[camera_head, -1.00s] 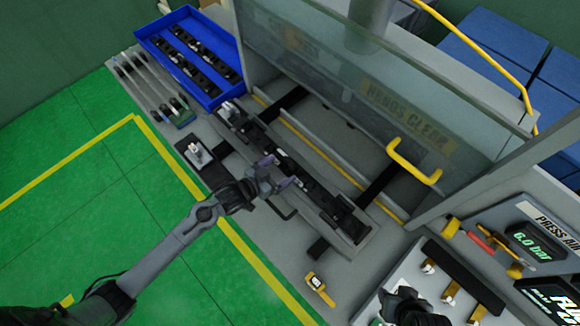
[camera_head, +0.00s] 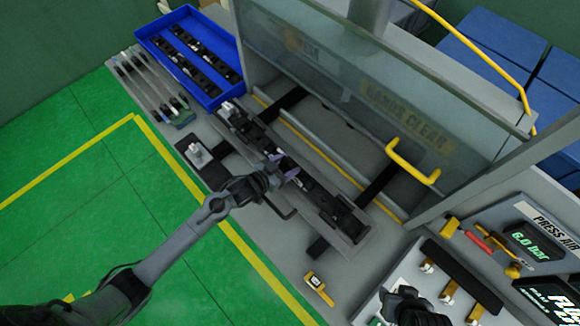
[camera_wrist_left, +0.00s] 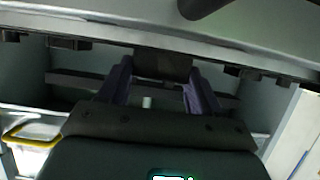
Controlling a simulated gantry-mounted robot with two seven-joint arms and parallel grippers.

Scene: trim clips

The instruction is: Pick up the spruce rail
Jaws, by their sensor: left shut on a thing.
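A long grey rail with dark blocks along it (camera_head: 335,205) lies diagonally on the bench in front of the press, and I take it as the spruce rail, though no green shows on it. My left gripper (camera_head: 284,170) is at the middle of this rail, its purple-grey fingers shut. In the left wrist view the fingers (camera_wrist_left: 158,85) stand on either side of a dark block (camera_wrist_left: 162,66) under a pale bar (camera_wrist_left: 120,28). I cannot tell whether the rail is clear of its support. My right gripper (camera_head: 408,300) is dark, at the bottom; its fingers are unclear.
A blue tray (camera_head: 228,91) with dark parts stands at the back left, beside several slim rods (camera_head: 150,82). A small black block with a white piece (camera_head: 198,152) sits left of the rail. The press guard with a yellow handle (camera_head: 415,163) rises behind. A yellow gauge (camera_head: 318,287) lies in front.

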